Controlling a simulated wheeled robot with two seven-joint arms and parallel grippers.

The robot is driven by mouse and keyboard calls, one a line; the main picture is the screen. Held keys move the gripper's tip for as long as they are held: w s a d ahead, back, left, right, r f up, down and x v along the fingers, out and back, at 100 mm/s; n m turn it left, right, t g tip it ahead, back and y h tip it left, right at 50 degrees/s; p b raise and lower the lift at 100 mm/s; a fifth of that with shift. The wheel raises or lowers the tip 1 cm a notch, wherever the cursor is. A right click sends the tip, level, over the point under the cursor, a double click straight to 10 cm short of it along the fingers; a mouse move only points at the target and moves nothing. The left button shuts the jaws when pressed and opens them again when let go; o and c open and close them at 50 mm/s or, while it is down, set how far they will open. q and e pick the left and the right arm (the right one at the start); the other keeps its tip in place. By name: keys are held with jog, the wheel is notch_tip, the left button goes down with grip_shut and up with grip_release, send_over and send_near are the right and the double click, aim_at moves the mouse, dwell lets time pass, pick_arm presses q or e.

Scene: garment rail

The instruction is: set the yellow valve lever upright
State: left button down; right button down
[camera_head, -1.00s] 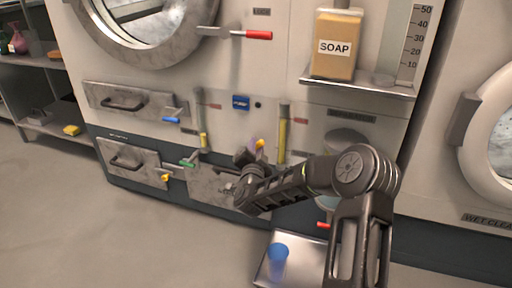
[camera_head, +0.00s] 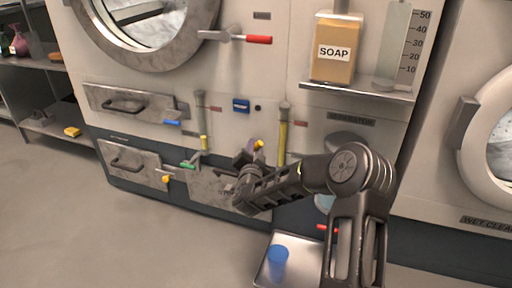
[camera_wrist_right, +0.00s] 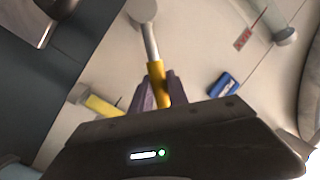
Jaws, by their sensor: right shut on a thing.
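The yellow valve lever shows in the right wrist view as a yellow grip (camera_wrist_right: 157,80) on a pale metal stem that runs to a round hub (camera_wrist_right: 141,10). In the head view only its yellow end (camera_head: 259,144) shows, on the lower front of the machine; the rest is hidden by my gripper. My right gripper (camera_head: 251,153) is shut on the yellow grip; its purple-grey fingers (camera_wrist_right: 158,92) lie on both sides of it. My left gripper is not in view.
Beside the lever are a yellow gauge tube (camera_head: 282,138), a blue box (camera_head: 241,106) and levers with green (camera_head: 188,165), blue (camera_head: 172,122) and red (camera_head: 258,39) grips. A shelf with a soap container (camera_head: 334,65) juts out above. A tray (camera_head: 305,262) with a blue cup (camera_head: 278,262) is below.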

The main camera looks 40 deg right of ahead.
jog(key=shift+w+a+r+n+p, duration=0.4)
jog(key=shift+r+n+p, duration=0.25)
jog(key=shift+p, duration=0.2)
jog(key=w+n+p, duration=0.1)
jog(key=p, duration=0.1)
jog(key=w+a+r+n+g+p, duration=0.1)
jog(key=n+p, duration=0.1)
jog(key=p, duration=0.1)
jog(key=w+a+n+p, duration=0.1)
jog(key=p, duration=0.1)
jog(key=shift+w+a+r+n+g+y, duration=0.15)
jog(key=shift+w+r+n+g+y, duration=0.05)
jog(key=shift+r+n+g+y, duration=0.1)
jog(key=shift+w+a+f+n+g+p, duration=0.3)
jog(key=shift+w+n+p, duration=0.2)
jog(key=shift+p, duration=0.45)
jog(key=c, duration=1.3)
grip_release()
jog(key=shift+s, duration=0.15)
